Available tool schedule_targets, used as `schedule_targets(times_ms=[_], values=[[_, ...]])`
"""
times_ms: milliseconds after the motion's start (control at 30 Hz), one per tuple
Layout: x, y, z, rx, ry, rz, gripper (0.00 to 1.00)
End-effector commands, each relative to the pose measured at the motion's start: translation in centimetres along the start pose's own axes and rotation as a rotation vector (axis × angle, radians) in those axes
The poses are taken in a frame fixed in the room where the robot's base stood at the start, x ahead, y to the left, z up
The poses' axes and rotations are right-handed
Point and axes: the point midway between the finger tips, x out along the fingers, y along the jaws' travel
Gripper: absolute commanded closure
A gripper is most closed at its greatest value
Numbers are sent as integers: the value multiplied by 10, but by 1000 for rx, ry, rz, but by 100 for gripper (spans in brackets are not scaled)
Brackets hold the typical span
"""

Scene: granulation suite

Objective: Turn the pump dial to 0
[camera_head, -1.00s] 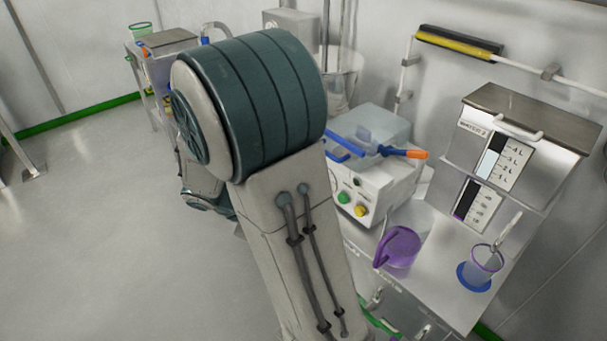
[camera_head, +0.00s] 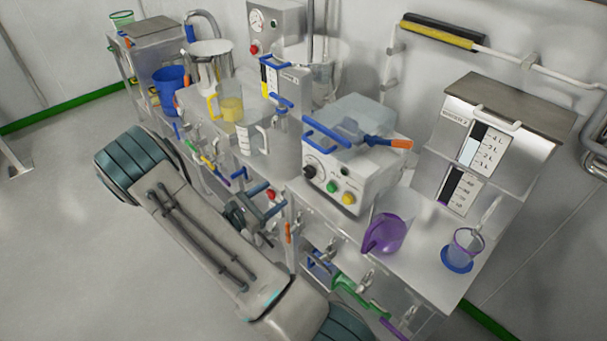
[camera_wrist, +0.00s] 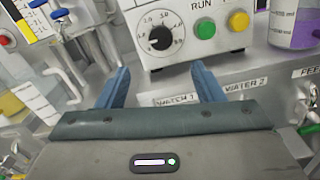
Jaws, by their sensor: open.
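My gripper (camera_wrist: 160,72) is open and empty. Its blue fingers are spread wide, below the dial in the picture and apart from it. The gripper is small and partly hidden in the head view.
Yellow (camera_head: 229,108) and clear jugs stand left. Taps and handles stick out below the bench edge.

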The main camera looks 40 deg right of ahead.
Motion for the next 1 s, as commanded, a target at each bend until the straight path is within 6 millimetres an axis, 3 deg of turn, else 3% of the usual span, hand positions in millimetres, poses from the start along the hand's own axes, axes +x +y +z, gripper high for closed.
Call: schedule_targets(times_ms=[533,700,1000], values=[[106,-1,2,1,1,-6,39],[124,-1,1,1,1,-5,39],[130,-1,0,2,1,-3,39]])
